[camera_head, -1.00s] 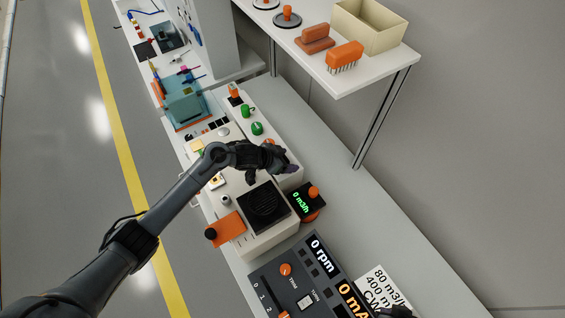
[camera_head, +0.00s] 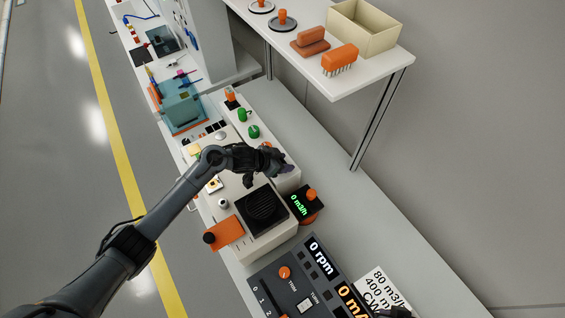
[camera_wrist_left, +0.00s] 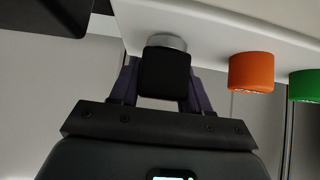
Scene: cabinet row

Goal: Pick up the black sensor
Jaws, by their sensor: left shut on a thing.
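The black sensor (camera_wrist_left: 165,72) is a dark block with rounded edges, seen in the left wrist view against a round silvery piece on the edge of a white panel. My left gripper (camera_wrist_left: 160,85) has its purple fingers on both sides of it and is shut on it. In the head view my left gripper (camera_head: 285,168) is over the far edge of the white bench unit; its hand hides the sensor there. A small dark part at the bottom edge (camera_head: 396,312) may be my right gripper; its jaws cannot be made out.
An orange knob (camera_wrist_left: 251,72) and a green knob (camera_wrist_left: 305,88) sit right of the sensor in the wrist view. A black grille (camera_head: 262,206) and a flow display (camera_head: 300,204) lie nearer. A shelf (camera_head: 345,85) with a cream bin (camera_head: 362,28) stands behind.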

